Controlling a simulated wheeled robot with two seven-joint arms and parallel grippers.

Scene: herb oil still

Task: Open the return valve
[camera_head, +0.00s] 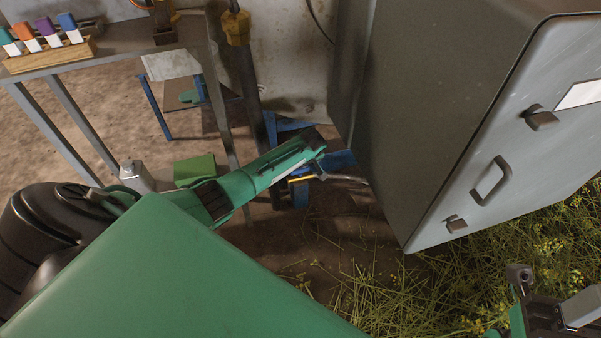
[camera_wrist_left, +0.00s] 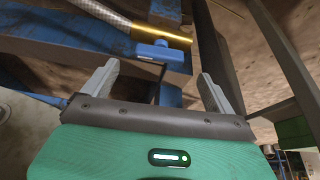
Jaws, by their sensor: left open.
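The valve shows in the left wrist view as a brass pipe piece (camera_wrist_left: 162,35) with a blue handle (camera_wrist_left: 158,51) beside it. A braided hose (camera_wrist_left: 102,12) runs into the brass. My left gripper (camera_wrist_left: 159,70) is open and empty, and the handle is ahead of its fingertips, between their lines and apart from them. In the head view my left gripper (camera_head: 318,160) reaches down close to the brass piece (camera_head: 300,178), and the arm partly hides the valve. My right gripper (camera_head: 560,312) is cut off at the lower right, and its jaws are unclear.
A large grey cabinet (camera_head: 430,110) with a handled door stands just right of the left gripper. A metal table (camera_head: 125,40) with a wooden rack (camera_head: 50,56) of coloured items stands at upper left. Blue frame beams (camera_wrist_left: 70,45) surround the valve. Cut herbs (camera_head: 400,300) cover the floor below.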

